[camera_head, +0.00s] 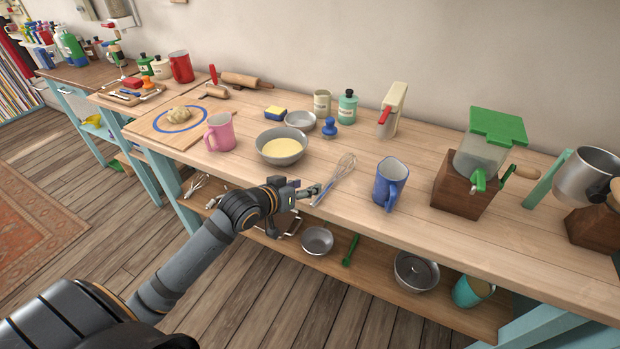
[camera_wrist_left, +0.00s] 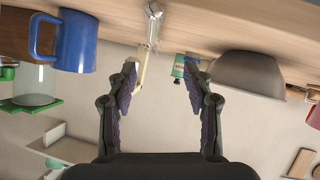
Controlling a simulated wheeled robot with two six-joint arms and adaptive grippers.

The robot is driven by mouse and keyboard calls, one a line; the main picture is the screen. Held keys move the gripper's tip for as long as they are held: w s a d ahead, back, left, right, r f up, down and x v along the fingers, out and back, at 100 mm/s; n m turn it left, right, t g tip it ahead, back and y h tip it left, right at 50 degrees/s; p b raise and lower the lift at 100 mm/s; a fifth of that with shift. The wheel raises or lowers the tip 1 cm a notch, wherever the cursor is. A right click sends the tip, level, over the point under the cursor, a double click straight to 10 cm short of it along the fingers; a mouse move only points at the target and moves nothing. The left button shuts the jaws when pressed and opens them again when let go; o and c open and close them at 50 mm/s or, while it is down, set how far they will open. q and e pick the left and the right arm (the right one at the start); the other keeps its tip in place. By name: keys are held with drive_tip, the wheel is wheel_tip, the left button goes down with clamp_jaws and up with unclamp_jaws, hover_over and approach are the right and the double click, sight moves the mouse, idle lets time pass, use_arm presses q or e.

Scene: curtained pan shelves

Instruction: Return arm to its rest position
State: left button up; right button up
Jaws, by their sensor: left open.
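My left arm (camera_head: 195,255) reaches in from the lower left in the head view. Its left gripper (camera_head: 307,190) is at the front edge of the wooden table, beside the handle end of a whisk (camera_head: 343,168). In the left wrist view the gripper (camera_wrist_left: 160,68) is open, with nothing between its fingers. The whisk's metal handle end (camera_wrist_left: 154,14) shows beyond the fingertips and lies on the tabletop. My right gripper is in neither view.
The table (camera_head: 445,235) holds a bowl of yellow batter (camera_head: 282,150), a pink mug (camera_head: 220,133), a blue mug (camera_head: 388,185) and a wood-based grinder (camera_head: 462,195). Pans sit on the lower shelf (camera_head: 375,275). The floor (camera_head: 250,310) in front is clear.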

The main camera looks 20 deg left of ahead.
use_arm(q)
drive_tip(key=s+f+m+g+y, duration=0.1)
drive_tip(key=s+f+g+y, duration=0.1)
drive_tip(key=s+f+g, duration=0.65)
drive_tip(key=s+f+m+g+y, duration=0.15)
drive_tip(key=s+f, duration=0.35)
drive_tip(key=s, duration=0.9)
wheel_tip(320, 180, down, 27)
drive_tip(key=s+a+n, duration=0.1)
drive_tip(key=s+a, duration=0.2)
drive_tip(key=s+f+g, duration=0.1)
drive_tip(key=s+f, duration=1.4)
drive_tip(key=s, duration=0.2)
drive_tip(key=shift+s+a+f, duration=0.3)
drive_tip(key=shift+s+a, duration=0.05)
drive_tip(key=shift+a, duration=0.1)
drive_tip(key=shift+n, duration=0.25)
drive_tip(key=shift+c, duration=0.4)
